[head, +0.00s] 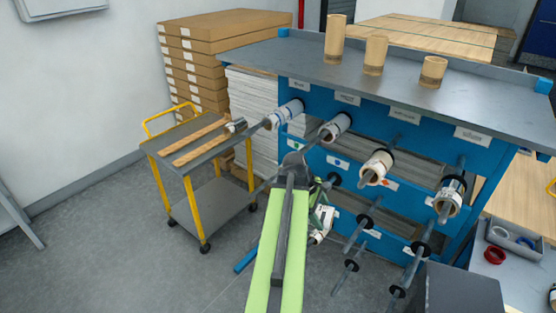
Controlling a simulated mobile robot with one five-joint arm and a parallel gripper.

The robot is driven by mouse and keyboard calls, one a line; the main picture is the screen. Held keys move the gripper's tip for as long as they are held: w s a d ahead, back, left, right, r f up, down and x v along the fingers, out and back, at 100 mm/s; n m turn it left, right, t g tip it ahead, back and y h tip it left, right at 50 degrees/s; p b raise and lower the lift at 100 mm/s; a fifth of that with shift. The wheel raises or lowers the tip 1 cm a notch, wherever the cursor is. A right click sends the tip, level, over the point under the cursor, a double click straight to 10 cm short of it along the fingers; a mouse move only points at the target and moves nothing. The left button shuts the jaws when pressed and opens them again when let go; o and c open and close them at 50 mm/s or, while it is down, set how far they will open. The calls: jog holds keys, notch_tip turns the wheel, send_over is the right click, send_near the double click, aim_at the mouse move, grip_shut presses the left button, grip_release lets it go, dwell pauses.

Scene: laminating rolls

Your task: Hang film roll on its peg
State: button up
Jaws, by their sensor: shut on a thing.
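My green arm reaches forward to the blue rack (290,92). My gripper (319,199), mostly hidden behind the arm, is shut on a film roll (321,222), white with some green, in front of the rack. The arm hides part of this roll, and I cannot tell whether it touches a peg. Bare pegs with black collars stick out lower on the rack, such as one at its lower middle (357,238) and one at its lower right (413,264). The upper pegs carry a blue-white roll (286,113), a pale roll (337,127), a cream roll (377,167) and a silvery roll (449,198).
A yellow-framed cart (216,194) stands to the left, with wooden bars and a small roll on top. Stacked boxes (205,75) stand behind it. Brown cores (375,54) stand on the rack top. A side table (515,285) is at right.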

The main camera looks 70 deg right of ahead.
jog(key=w+d+r+n+h+p, duration=0.25)
jog(key=w+r+n+p, duration=0.8)
jog(key=w+n, duration=0.65)
jog(key=shift+m+g+y, duration=0.3)
jog(key=shift+m+y, duration=0.1)
jog(key=shift+y, duration=0.05)
jog(key=s+d, duration=0.2)
jog(key=d, duration=0.7)
jog(key=s+d+r+b, duration=0.1)
jog(key=s+d, duration=0.1)
jog(key=d, duration=0.8)
jog(key=s+d, duration=0.2)
jog(key=d, duration=0.7)
jog(key=shift+s+d+r, duration=0.1)
jog(key=shift+d+r, duration=0.05)
jog(key=shift+r, duration=0.2)
jog(key=o, duration=1.6)
jog(key=w+a+r, duration=0.1)
jog(key=w+a, duration=0.1)
jog(key=w, duration=0.1)
jog(key=w+a+p, duration=0.1)
jog(key=w+a, duration=0.2)
jog(key=w, duration=0.1)
jog(key=w+a+r+p, duration=0.1)
jog(key=w+a, duration=0.1)
jog(key=w, duration=0.2)
jog(key=shift+w+a+r, duration=0.2)
jog(key=shift+r, duration=0.1)
